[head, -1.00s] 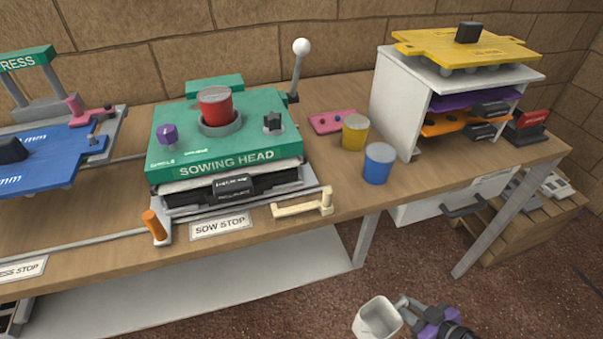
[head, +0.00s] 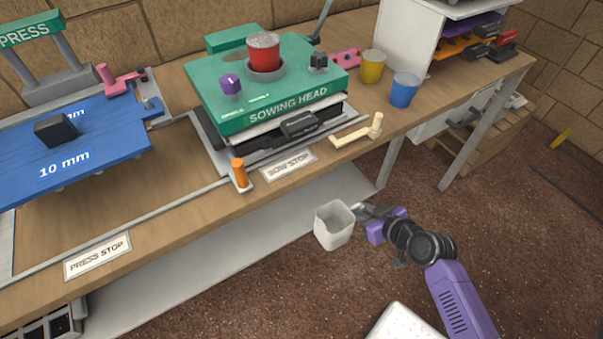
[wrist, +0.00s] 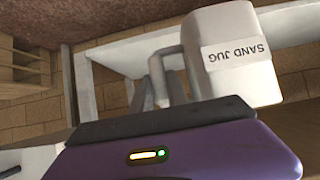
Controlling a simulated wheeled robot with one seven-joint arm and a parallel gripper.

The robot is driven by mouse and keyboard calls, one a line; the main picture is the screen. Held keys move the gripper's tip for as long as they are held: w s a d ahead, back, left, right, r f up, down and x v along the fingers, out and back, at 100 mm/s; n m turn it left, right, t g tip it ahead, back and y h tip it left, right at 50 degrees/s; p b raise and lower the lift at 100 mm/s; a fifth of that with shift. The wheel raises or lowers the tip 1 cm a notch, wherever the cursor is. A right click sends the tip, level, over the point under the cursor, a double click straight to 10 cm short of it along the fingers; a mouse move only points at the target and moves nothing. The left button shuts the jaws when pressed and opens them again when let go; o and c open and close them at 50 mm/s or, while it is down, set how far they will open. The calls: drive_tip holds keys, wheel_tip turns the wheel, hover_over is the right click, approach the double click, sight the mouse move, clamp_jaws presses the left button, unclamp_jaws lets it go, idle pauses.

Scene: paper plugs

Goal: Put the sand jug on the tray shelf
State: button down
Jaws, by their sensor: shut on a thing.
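The white sand jug (head: 333,228) is in the air in front of the bench, its open top facing up. Its "SAND JUG" label (wrist: 238,54) reads upside down in the wrist view. My gripper (head: 360,211) is shut on the jug from its right side. In the wrist view the gripper fingers (wrist: 166,80) meet the jug's handle side; the exact grip is partly hidden. A white rack with trays (head: 402,40) stands at the bench's far right end. A long white lower shelf (head: 215,258) runs under the bench. I cannot tell which is called the tray shelf.
The wooden bench carries the green sowing head (head: 225,118), a blue 10 mm plate (head: 90,150), a yellow cup (head: 372,68) and a blue cup (head: 404,90). Bench legs (head: 388,165) stand near the jug. The lower shelf's visible middle is clear.

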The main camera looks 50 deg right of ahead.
drive_tip(key=shift+w+d+f+b, duration=0.25)
drive_tip(key=shift+w+d+f, duration=0.45)
drive_tip(key=shift+w, duration=2.05)
drive_tip(key=shift+w+d+f+b, duration=0.2)
drive_tip(key=shift+w+d+f, duration=0.5)
drive_tip(key=shift+w, duration=2.05)
drive_tip(key=shift+w+d+f+b, duration=0.3)
drive_tip(key=shift+w+d, duration=0.75)
drive_tip(key=shift+w, duration=1.7)
drive_tip(key=shift+f, duration=0.1)
drive_tip(key=c, duration=1.3)
unclamp_jaws()
